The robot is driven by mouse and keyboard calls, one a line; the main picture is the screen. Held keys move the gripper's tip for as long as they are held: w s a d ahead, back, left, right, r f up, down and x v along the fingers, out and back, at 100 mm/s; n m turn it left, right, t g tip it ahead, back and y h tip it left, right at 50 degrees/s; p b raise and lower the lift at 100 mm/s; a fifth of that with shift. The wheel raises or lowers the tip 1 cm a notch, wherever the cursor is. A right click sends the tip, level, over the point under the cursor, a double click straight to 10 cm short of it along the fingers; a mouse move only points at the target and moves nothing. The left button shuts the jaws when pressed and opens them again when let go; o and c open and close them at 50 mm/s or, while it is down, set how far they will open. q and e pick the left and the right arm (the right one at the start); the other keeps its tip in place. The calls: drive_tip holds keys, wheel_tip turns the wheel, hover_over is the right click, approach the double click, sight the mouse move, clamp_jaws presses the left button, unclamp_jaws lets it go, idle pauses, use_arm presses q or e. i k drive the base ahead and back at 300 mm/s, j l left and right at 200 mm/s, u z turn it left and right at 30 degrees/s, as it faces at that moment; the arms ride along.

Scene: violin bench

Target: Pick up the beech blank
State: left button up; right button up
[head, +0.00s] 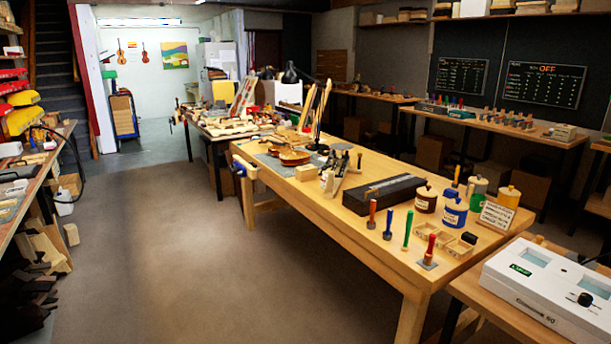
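A small pale wooden block (306,173) sits on the main workbench (350,205), beside the violin (288,157). It may be the beech blank, but I cannot tell for sure from here. Another pale block (71,234) shows low at the left, by the left bench. Neither of my grippers is in view.
The bench holds a long dark box (382,194), several lidded jars (454,211), upright coloured-handled tools (372,214) and a small compartment tray (440,238). A white machine (550,290) stands at the right front. The floor (200,270) between the left bench (30,190) and the workbench is open.

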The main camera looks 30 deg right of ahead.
sight(308, 172)
drive_tip(key=i, duration=2.1)
drive_tip(key=i+z, duration=0.25)
drive_tip(key=i, duration=0.2)
drive_tip(key=i+j+z, duration=0.25)
drive_tip(key=i, duration=0.2)
drive_tip(key=i+j+z, duration=0.2)
drive_tip(key=i, duration=0.3)
drive_tip(key=l, duration=0.1)
